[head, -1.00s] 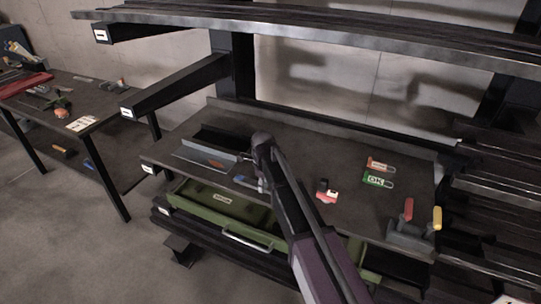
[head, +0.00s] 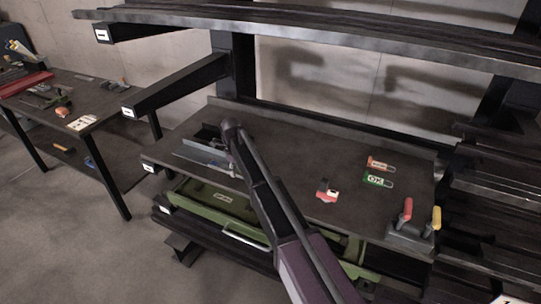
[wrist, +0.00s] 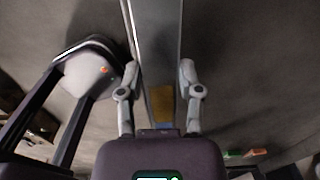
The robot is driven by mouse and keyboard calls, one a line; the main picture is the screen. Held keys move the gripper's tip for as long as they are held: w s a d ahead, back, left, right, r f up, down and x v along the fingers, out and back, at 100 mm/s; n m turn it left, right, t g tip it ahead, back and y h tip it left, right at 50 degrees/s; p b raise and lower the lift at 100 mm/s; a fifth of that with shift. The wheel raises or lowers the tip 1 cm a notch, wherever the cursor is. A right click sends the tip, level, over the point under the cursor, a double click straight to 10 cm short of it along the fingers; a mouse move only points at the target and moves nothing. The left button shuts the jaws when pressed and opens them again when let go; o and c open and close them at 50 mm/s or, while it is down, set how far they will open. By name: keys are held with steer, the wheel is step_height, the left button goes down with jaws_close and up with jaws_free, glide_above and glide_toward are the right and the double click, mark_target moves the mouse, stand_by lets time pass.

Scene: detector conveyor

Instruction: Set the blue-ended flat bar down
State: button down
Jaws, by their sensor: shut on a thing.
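My gripper (wrist: 160,82) is shut on the flat bar (wrist: 157,35) in the wrist view, with one finger on each side. The bar is long and grey metal, with a yellow-orange patch (wrist: 161,103) between the fingers and a blue end (wrist: 164,126) close to the palm. Its far part runs out of the top of the picture. In the head view my gripper is mostly hidden by my arm, over the left part of the dark bench (head: 290,160). A pale flat strip (head: 203,160) shows left of it there; whether it touches the bench I cannot tell.
A red-and-white piece (head: 327,191), a green OK tag (head: 377,181) and an orange tag (head: 378,164) lie on the bench. A red-and-yellow-handled fixture (head: 411,236) stands at its right. A green drawer (head: 205,199) sits below; a shelf (head: 320,35) hangs above.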

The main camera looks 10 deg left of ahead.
steer(key=shift+d, duration=0.1)
steer(key=d, duration=0.4)
steer(key=w+d+f+b, duration=0.1)
steer(key=d, duration=0.4)
steer(key=w+d, duration=0.1)
steer(key=d, duration=0.4)
steer(key=shift+d+f, duration=0.15)
steer(key=shift+d, duration=0.05)
steer(key=shift+d, duration=0.45)
steer(key=shift+w+d+f+b, duration=0.1)
steer(key=shift+d+f+b, duration=0.2)
steer(key=shift+b, duration=0.2)
steer(key=shift+a+f+b, duration=0.1)
steer(key=shift+f+b, duration=1.45)
steer(key=shift+f, duration=0.1)
steer(key=shift+c, duration=1.3)
jaws_free()
